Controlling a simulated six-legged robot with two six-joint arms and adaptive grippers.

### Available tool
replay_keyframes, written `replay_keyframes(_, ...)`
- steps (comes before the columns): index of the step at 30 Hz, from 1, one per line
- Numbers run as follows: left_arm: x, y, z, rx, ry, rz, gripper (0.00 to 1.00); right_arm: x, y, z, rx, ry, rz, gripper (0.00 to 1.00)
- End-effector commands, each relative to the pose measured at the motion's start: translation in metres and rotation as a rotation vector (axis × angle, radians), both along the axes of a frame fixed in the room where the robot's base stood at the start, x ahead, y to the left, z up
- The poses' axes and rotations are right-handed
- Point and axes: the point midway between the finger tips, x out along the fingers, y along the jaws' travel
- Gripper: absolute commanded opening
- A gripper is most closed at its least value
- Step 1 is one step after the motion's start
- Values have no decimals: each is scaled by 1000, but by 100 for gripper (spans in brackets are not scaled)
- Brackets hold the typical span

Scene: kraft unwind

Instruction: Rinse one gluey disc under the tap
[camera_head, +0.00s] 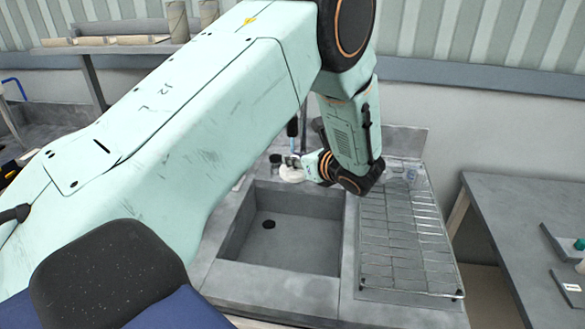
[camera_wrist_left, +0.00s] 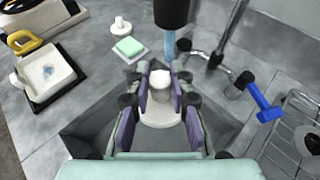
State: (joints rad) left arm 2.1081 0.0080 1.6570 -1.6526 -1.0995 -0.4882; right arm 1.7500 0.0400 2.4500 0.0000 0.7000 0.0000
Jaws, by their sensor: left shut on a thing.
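My left gripper (camera_wrist_left: 163,82) is shut on a white disc (camera_wrist_left: 160,112), with its purple-padded fingers on either side of the disc's raised knob. The disc also shows in the head view (camera_head: 291,174), at the far edge of the sink. The tap's dark spout (camera_wrist_left: 172,10) is just beyond the fingertips in the wrist view. A pale blue stream (camera_wrist_left: 170,44) comes down from it towards the far side of the disc. Whether the water touches the disc, and any glue on it, I cannot tell. My right gripper is not in view.
The grey sink basin (camera_head: 284,262) looks empty, with a dark drain (camera_head: 268,224). A wire rack (camera_head: 408,240) stands to its right. A blue lever (camera_wrist_left: 264,103) is right of the spout. A green sponge (camera_wrist_left: 129,46), a white knobbed piece (camera_wrist_left: 120,26) and a white tray (camera_wrist_left: 38,92) lie left.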

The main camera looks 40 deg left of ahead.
Motion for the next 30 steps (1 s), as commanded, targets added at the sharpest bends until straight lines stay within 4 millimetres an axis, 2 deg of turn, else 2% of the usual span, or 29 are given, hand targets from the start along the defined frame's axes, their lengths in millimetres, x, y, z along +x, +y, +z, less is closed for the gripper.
replay_keyframes(19,-1,12,0,1,-1,0,0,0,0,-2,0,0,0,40)
replay_keyframes(30,-1,9,1,1,0,0,0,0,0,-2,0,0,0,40)
